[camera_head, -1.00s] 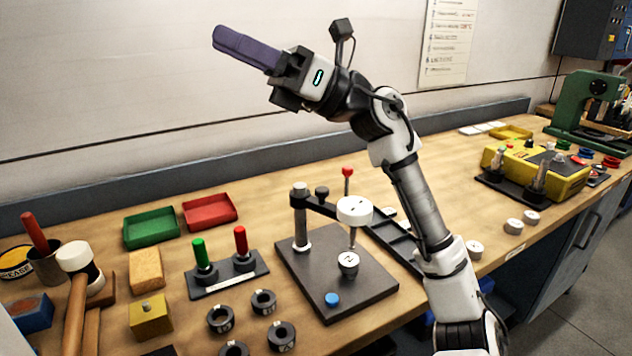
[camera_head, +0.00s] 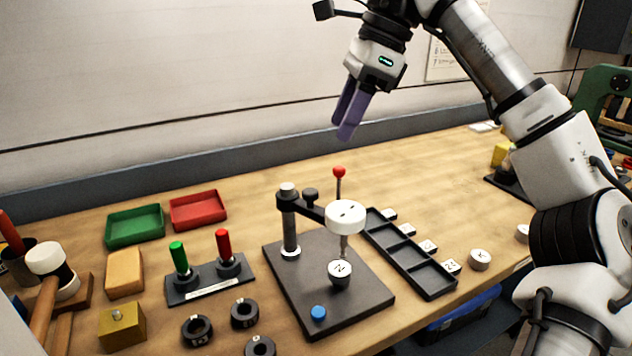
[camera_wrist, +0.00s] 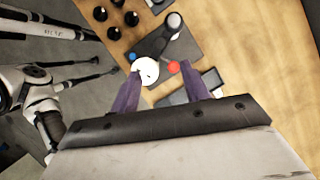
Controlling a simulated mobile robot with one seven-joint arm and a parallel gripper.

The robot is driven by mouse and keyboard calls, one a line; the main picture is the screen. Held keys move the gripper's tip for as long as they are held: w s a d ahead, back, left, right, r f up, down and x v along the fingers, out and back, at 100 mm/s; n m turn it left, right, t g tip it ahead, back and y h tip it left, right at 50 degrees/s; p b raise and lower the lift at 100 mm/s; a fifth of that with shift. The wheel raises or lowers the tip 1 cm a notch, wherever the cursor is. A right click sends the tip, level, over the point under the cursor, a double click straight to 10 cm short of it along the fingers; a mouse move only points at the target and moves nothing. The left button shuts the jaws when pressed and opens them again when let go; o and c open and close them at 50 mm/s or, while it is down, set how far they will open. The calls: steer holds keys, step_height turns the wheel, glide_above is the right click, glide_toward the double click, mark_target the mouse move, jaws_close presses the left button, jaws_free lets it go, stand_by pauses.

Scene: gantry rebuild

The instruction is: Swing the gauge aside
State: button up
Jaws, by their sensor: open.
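The gauge (camera_head: 345,216) is a white round dial on a black swing arm (camera_head: 309,208) held by an upright metal post (camera_head: 290,228). The post stands on a dark base plate (camera_head: 350,312). The dial is above a small part marked N (camera_head: 340,272), with its stem reaching down to that part. A red-topped knob (camera_head: 339,172) shows behind the dial, and a blue button (camera_head: 318,313) is at the plate's front. My gripper (camera_head: 346,122) is open and empty, well above the gauge, fingers pointing down. In the wrist view the dial (camera_wrist: 145,71) shows near the left finger.
A black slotted tray (camera_head: 430,283) lies right of the plate, with white marked pieces beside it. A stand with green and red handles (camera_head: 205,285), black rings (camera_head: 197,329), and green (camera_head: 134,226) and red (camera_head: 198,210) trays are to the left. The air around the gauge is clear.

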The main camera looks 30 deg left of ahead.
mark_target(310, 190)
steer(key=x, duration=1.2)
jaws_close()
